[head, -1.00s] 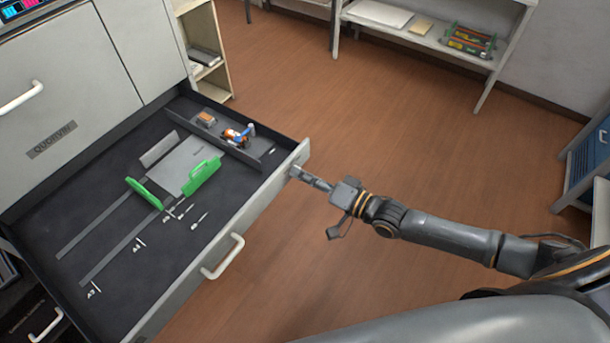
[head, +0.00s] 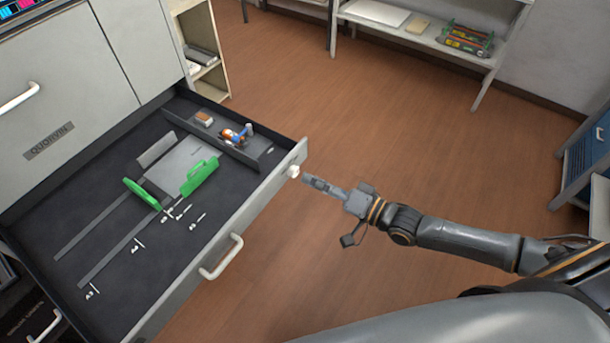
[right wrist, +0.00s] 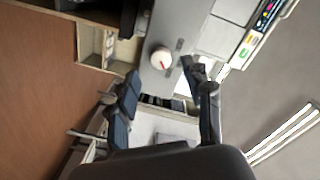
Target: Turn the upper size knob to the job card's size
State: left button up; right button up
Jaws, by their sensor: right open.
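The upper size knob (head: 293,171) is a small white knob on the front of the open drawer (head: 262,201), near its right end. In the right wrist view the knob (right wrist: 161,58) is round and white with a red mark, seen beyond my fingers. My right gripper (head: 308,178) is open and empty, a short gap to the right of the knob. Its two fingers also show in the right wrist view (right wrist: 163,92), spread apart. The job card's writing cannot be made out. My left gripper is not in view.
Inside the drawer are green guides (head: 200,177) around a grey plate, white size marks, and a side tray (head: 215,140) with small parts. A drawer handle (head: 221,257) sticks out below the knob. A shelf (head: 425,36) stands at the back. The floor right of the drawer is clear.

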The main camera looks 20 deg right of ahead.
jog(key=v, duration=0.8)
jog(key=shift+d, duration=0.1)
jog(key=w+d+f+n+g+h, duration=0.1)
jog(key=d+f+h, duration=0.15)
jog(key=f, duration=0.55)
jog(key=d+f+n+h, duration=0.1)
jog(key=d+f+h, duration=0.15)
jog(key=f, duration=0.45)
jog(key=s+d+f+n+g+h, duration=0.15)
jog(key=s+f, duration=0.25)
jog(key=f, duration=0.4)
jog(key=s+d+f+m+g+h, duration=0.1)
jog(key=s+d+f+g+h, duration=0.2)
jog(key=f, duration=0.6)
jog(key=s+a+f+n+g, duration=0.1)
jog(key=s+a+f+g, duration=0.1)
jog(key=s+f, duration=0.3)
jog(key=s+a+f+n+g+h, duration=0.1)
jog(key=s+a+f+g, duration=0.2)
jog(key=s, duration=1)
jog(key=s+a+f+n+g, duration=0.1)
jog(key=s+a+f+g, duration=0.1)
jog(key=s+f, duration=0.5)
jog(key=s+a, duration=0.1)
jog(key=s, duration=0.1)
jog(key=shift+s+a, duration=0.35)
